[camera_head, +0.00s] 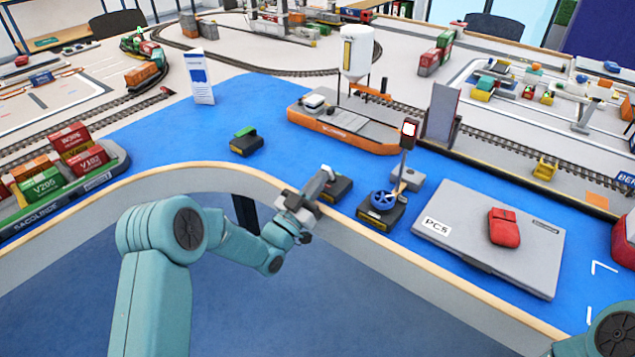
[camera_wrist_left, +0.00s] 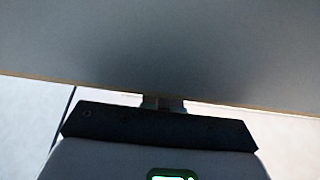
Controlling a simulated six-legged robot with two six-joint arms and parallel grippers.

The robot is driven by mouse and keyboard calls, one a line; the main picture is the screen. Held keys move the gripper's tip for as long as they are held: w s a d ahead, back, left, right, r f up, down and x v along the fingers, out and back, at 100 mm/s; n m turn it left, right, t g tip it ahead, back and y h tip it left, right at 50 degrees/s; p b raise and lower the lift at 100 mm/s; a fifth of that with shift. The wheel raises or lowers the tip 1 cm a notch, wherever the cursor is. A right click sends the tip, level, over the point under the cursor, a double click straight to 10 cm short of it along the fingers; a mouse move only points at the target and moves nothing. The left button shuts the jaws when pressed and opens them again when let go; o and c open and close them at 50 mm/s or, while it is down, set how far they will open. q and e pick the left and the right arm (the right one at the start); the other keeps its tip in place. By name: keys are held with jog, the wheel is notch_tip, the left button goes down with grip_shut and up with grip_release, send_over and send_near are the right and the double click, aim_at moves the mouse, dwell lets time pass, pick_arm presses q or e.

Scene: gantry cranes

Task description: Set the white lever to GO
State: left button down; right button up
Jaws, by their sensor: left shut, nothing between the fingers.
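A signal post (camera_head: 405,150) with a red-framed white sign stands on the blue table, behind a dark box with a blue handwheel (camera_head: 383,200). A small pale stick near the post's foot may be the white lever, but it is too small to be sure. No GO mark is readable. My left gripper (camera_head: 326,174) is shut and empty, over the table's near edge, left of the handwheel, beside a low dark box (camera_head: 338,189) that it partly hides. In the left wrist view the shut fingertips (camera_wrist_left: 163,104) show against a plain grey surface. My right gripper is out of view.
A grey PCS plate (camera_head: 470,245) with a red block (camera_head: 504,227) lies to the right. An orange-hulled barge (camera_head: 340,128) with a white silo stands behind. Another dark box (camera_head: 246,143) with a green top sits left. Blue table between it and the barge is clear.

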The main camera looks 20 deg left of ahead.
aim_at(326, 167)
pick_arm(q)
jog(key=r+g+p, duration=0.1)
jog(key=r+g+y+p, duration=0.1)
jog(key=shift+w+d+g, duration=0.15)
jog(key=shift+w+g, duration=0.25)
jog(key=g+p, duration=0.1)
jog(key=w+r+g+y+p, duration=0.1)
jog(key=p, duration=0.1)
jog(key=g+p, duration=0.1)
jog(key=g, duration=0.1)
jog(key=shift+w+d+r+y+p, duration=0.2)
jog(key=shift+w+d+y+p, duration=0.1)
jog(key=shift+d, duration=0.05)
jog(key=shift+f+b, duration=0.4)
jog(key=shift+f, duration=0.05)
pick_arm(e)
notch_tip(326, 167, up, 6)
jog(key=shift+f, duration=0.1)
